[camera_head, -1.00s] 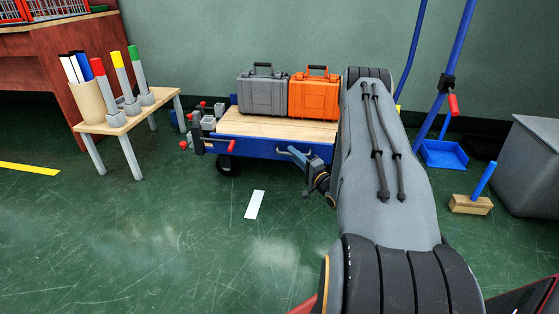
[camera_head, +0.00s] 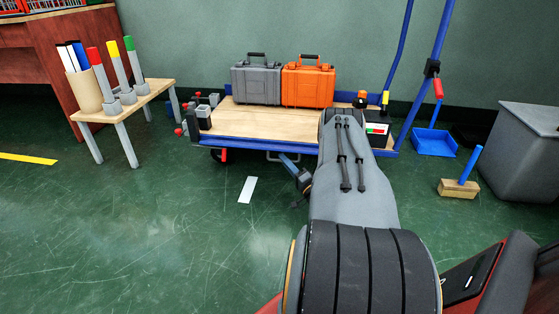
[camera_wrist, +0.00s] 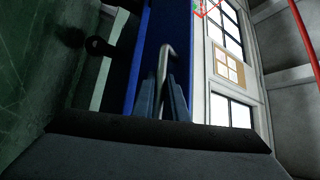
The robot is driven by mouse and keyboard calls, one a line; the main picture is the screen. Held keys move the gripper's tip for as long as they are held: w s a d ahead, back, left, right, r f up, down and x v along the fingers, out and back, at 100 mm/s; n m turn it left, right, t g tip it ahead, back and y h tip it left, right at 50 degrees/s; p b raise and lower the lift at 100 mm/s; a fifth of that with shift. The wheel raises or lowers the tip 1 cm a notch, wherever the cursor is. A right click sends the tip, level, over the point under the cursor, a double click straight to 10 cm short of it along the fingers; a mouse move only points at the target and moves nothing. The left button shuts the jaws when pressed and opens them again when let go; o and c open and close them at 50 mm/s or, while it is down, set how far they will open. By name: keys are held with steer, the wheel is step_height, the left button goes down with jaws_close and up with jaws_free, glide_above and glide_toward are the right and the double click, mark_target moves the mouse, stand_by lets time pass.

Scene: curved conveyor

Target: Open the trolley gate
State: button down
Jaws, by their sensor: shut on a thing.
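The trolley (camera_head: 240,119) has a wooden bed and a blue frame, and stands by the back wall. Its blue front edge (camera_head: 240,141) faces me, and a grey handle (camera_head: 277,158) shows just below that edge. My gripper (camera_head: 290,164) reaches this handle from the front. In the wrist view my gripper (camera_wrist: 166,97) has its blue-grey fingers on both sides of the bent metal handle (camera_wrist: 163,62), close beside the blue panel (camera_wrist: 147,55). The head view does not clearly show how far the gate is tilted, and my arm covers part of the trolley's right front.
A grey case (camera_head: 256,84) and an orange case (camera_head: 308,86) stand at the bed's back. A small wooden table (camera_head: 147,97) is left, a grey bin (camera_head: 523,160) right. The floor in front is mostly open.

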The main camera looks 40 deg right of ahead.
steer(key=shift+w+d+f+n+t+y+b, duration=0.1)
steer(key=shift+f+n+t+y+b, duration=0.4)
steer(key=shift+n, duration=0.3)
steer(key=shift+f, duration=0.1)
steer(key=c, duration=2)
jaws_free()
steer(key=shift+c, duration=0.2)
steer(key=shift+s+f, duration=0.1)
steer(key=shift+s, duration=0.15)
steer(key=s+f+p, duration=0.2)
steer(key=s+p, duration=0.5)
steer(key=s, duration=0.9)
